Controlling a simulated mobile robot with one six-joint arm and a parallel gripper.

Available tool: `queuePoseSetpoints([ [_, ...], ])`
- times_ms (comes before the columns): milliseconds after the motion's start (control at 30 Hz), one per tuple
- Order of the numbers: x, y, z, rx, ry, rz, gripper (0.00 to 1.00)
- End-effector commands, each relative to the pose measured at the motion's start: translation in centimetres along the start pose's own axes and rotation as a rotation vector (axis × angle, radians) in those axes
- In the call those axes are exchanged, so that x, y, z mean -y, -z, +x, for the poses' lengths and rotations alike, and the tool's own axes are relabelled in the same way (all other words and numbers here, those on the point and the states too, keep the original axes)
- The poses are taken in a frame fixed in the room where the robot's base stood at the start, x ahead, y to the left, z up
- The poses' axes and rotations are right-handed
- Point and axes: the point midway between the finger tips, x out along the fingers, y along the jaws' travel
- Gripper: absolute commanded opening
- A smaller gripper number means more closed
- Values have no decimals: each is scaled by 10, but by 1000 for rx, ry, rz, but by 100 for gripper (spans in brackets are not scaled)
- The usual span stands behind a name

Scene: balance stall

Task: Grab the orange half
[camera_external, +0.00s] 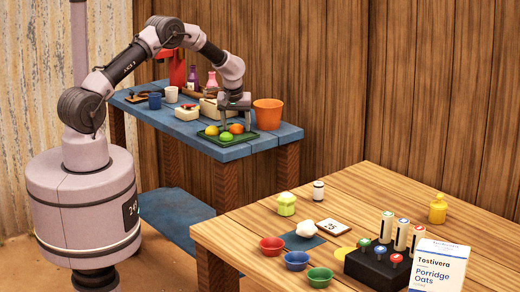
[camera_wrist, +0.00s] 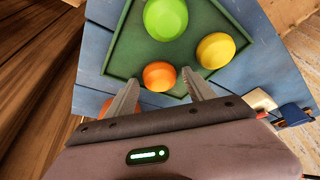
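The orange half (camera_external: 236,129) lies on the dark green tray (camera_external: 238,140) on the blue table, at the tray's back right. In the wrist view the orange half (camera_wrist: 159,77) shows as a rounded orange piece near the tray (camera_wrist: 120,62) edge. My gripper (camera_external: 235,121) is open above it, pointing down. In the wrist view the fingertips of my gripper (camera_wrist: 160,84) stand on either side of the orange half with gaps, and nothing is held. How far the fingertips are above the tray is hard to tell.
A green fruit (camera_wrist: 166,18) and a yellow fruit (camera_wrist: 215,50) share the tray. An orange bucket (camera_external: 268,114) stands close to the right of my gripper.

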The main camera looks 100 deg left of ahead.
Motion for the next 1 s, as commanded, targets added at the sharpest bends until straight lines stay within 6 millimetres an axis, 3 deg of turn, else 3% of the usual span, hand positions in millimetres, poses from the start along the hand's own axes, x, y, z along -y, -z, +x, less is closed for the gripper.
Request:
queuePoseSetpoints([
  [33,0,0,0,0,0,0,50],
  [267,0,0,0,0,0,0,6],
  [567,0,2,-5,-1,-1,0,6],
  [833,0,16,-39,-2,0,0,6],
  [1000,22,-12,-50,1,2,0,6],
])
